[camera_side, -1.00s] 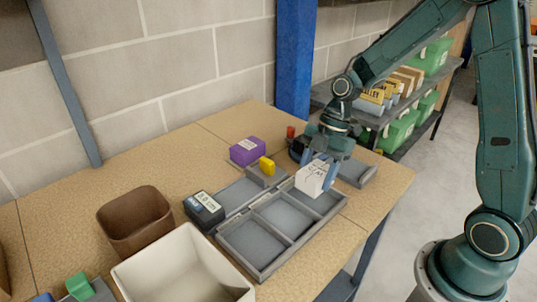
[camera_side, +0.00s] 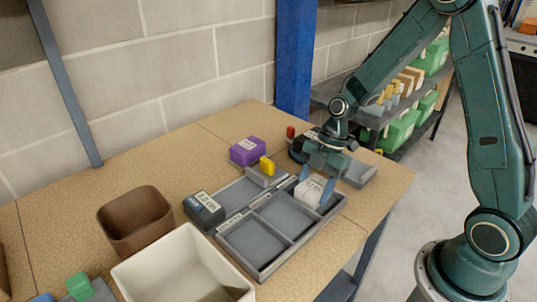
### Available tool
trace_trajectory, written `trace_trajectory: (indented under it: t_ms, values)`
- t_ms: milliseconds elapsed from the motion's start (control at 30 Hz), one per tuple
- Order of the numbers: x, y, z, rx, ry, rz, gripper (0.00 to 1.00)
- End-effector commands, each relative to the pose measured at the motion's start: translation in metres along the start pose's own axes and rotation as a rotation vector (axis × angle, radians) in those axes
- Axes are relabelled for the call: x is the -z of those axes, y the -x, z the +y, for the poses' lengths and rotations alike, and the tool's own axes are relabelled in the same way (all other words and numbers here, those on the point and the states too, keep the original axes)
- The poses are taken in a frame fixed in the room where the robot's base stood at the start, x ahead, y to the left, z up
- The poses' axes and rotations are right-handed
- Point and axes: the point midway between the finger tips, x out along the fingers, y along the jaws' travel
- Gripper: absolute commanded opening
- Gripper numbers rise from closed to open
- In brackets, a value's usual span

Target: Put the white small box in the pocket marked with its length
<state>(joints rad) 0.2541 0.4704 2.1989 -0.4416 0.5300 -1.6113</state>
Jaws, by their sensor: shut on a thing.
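The white small box (camera_side: 311,191) has dark print on its top, too small to read. My gripper (camera_side: 316,187) is shut on it, with blue fingertips at its sides. The box is down at the far right pocket of the grey pocket tray (camera_side: 264,274); I cannot tell whether it touches the pocket floor. The middle pocket (camera_side: 286,215) and the near pocket (camera_side: 252,241) of that row are empty. Small white labels lie along the tray's divider, too small to read.
A dark labelled box (camera_side: 204,210) stands left of the tray. A purple box (camera_side: 247,151) and a yellow piece (camera_side: 267,166) on a grey block are behind it. A brown bin (camera_side: 135,222) and a cream bin (camera_side: 183,268) stand at front left. Bare table lies right of the tray.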

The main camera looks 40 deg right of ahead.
Motion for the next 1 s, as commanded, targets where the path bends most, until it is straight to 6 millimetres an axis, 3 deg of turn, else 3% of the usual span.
trace_trajectory:
  t_ms: [167,200,300,767,1000]
  values:
    - [-0.001,-0.002,0.000,0.000,0.000,0.000,0.26]
    - [-0.001,-0.003,0.000,0.001,0.000,0.000,0.56]
    - [-0.001,-0.003,0.000,0.000,0.000,0.000,0.76]
    - [0.000,0.001,0.000,-0.001,0.000,0.000,0.76]
    - [0.000,0.024,0.001,-0.005,-0.001,-0.001,0.76]
